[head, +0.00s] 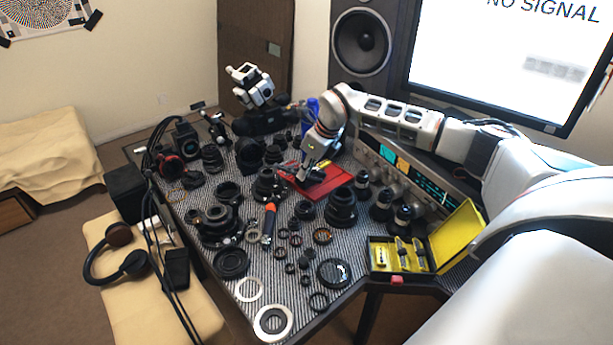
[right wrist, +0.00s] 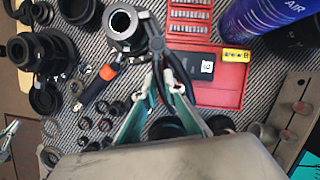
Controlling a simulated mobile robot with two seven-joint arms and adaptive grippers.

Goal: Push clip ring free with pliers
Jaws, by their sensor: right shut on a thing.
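My right gripper (head: 306,176) reaches in from the right, low over the middle of the bench. In the right wrist view its two teal fingers (right wrist: 160,95) are shut on the dark pliers (right wrist: 156,48). The nose of the pliers points away from the gripper, beside a lens barrel (right wrist: 122,27) with a pale rim. In the head view that barrel (head: 267,183) stands just left of the gripper. The clip ring is too small to tell apart, and I cannot tell whether the pliers touch the barrel.
An open red bit case (right wrist: 217,92) lies right of the pliers, with a blue air can (right wrist: 262,22) beyond it. Lens parts crowd the bench. A yellow-lined case (head: 383,257) stands open at the front right.

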